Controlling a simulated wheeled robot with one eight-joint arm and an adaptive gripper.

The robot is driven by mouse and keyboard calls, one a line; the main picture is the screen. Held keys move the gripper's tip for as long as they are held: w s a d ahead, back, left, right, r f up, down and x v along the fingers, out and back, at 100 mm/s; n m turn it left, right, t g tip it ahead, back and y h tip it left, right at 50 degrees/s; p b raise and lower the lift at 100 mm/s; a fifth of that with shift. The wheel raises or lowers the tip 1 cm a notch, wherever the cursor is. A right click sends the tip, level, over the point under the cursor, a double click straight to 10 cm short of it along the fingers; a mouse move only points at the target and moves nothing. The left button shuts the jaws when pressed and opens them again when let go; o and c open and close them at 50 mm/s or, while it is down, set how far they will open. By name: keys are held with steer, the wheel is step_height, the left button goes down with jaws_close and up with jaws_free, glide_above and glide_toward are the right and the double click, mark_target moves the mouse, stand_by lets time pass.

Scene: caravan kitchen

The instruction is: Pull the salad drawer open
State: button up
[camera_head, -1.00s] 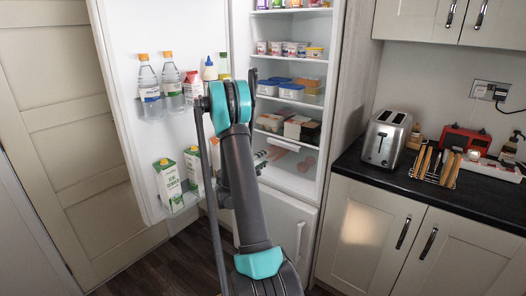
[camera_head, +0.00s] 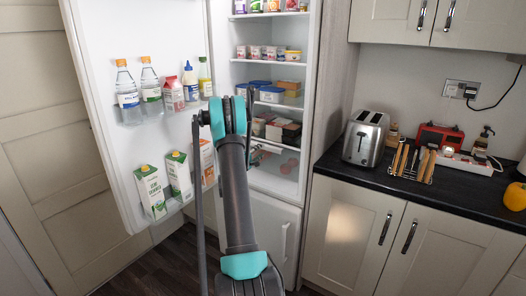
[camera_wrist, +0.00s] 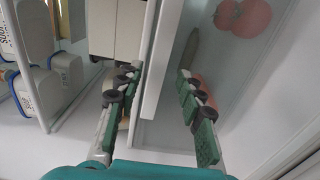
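The salad drawer (camera_wrist: 240,75) is a clear drawer low in the open fridge. Red tomatoes (camera_wrist: 240,16) and a long vegetable show in it. In the head view the drawer (camera_head: 283,178) shows only in part, right of my arm, which hides the rest. My gripper (camera_wrist: 158,76) is open in the wrist view. The drawer's white front edge (camera_wrist: 165,55) runs between its two fingers. The left finger is on the outer side and the right finger on the drawer's inner side. A gap shows by each finger, and I cannot tell whether either touches.
The fridge door (camera_head: 100,60) stands open on the left, with bottles and cartons (camera_head: 150,190) in its racks. Shelves above the drawer hold tubs (camera_head: 271,95) and packs. A counter (camera_head: 440,195) with a toaster (camera_head: 366,137) stands to the right.

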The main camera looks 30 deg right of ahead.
mark_target(265, 148)
steer(key=shift+x, duration=1.75)
jaws_close()
